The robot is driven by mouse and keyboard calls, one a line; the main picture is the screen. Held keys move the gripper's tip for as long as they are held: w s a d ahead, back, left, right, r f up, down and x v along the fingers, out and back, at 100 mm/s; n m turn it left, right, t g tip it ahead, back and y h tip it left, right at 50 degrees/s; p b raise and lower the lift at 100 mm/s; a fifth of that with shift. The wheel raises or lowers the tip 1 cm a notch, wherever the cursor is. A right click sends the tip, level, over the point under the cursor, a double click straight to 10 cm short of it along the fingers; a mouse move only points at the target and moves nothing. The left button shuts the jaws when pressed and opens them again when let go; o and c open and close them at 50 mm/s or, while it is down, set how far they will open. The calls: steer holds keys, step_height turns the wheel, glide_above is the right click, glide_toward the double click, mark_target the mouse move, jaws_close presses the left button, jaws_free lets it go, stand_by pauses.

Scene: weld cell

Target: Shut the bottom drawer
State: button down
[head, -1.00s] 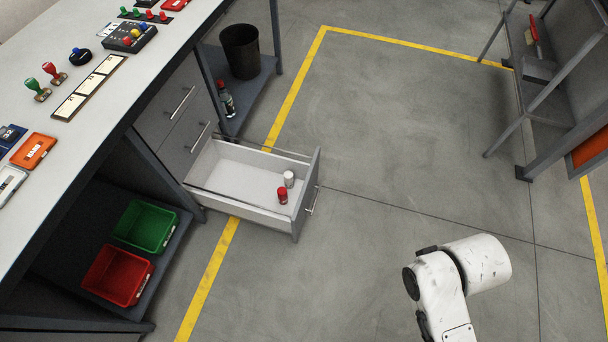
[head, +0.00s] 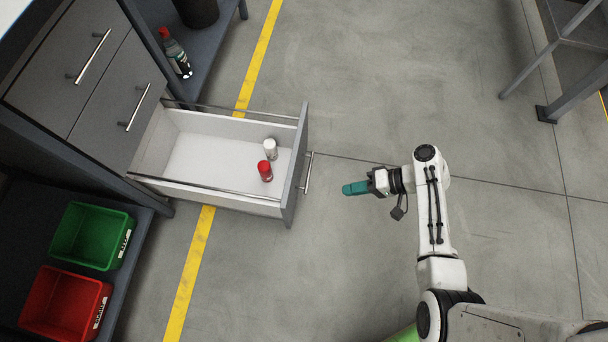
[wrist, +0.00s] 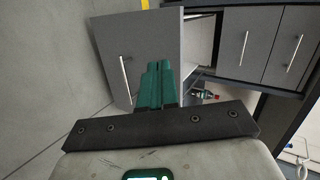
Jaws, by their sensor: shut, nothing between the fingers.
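The bottom drawer (head: 225,197) is pulled out from the bench in the head view. Its grey front (head: 297,165) carries a bar handle (head: 307,173) and faces right. A red-capped container (head: 265,171) and a white one (head: 270,149) stand inside near the front. My gripper (head: 346,189) has green fingers, is shut and empty, and points left at the drawer front with a gap between them. In the wrist view my gripper (wrist: 155,68) lies over the drawer front (wrist: 145,45), to the right of the handle (wrist: 125,80).
Two closed drawers (head: 118,110) sit in the bench. A green bin (head: 92,235) and a red bin (head: 64,303) stand on the lower shelf. A bottle (head: 175,53) stands on another shelf behind the drawer. A metal frame leg (head: 575,95) is at right. The floor around my gripper is clear.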

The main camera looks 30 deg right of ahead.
steer(key=w+d+f+m+t+y+b, duration=0.1)
steer(key=w+d+f+m+t+b, duration=0.15)
steer(key=f, duration=0.25)
steer(key=b, duration=0.4)
glide_toward(293, 176)
steer(key=w+a+f, duration=0.3)
steer(key=a+f, duration=0.1)
steer(key=shift+w+a+r+t, duration=0.1)
steer(key=shift+w+a+t, duration=0.15)
steer(key=shift+a+t, duration=0.2)
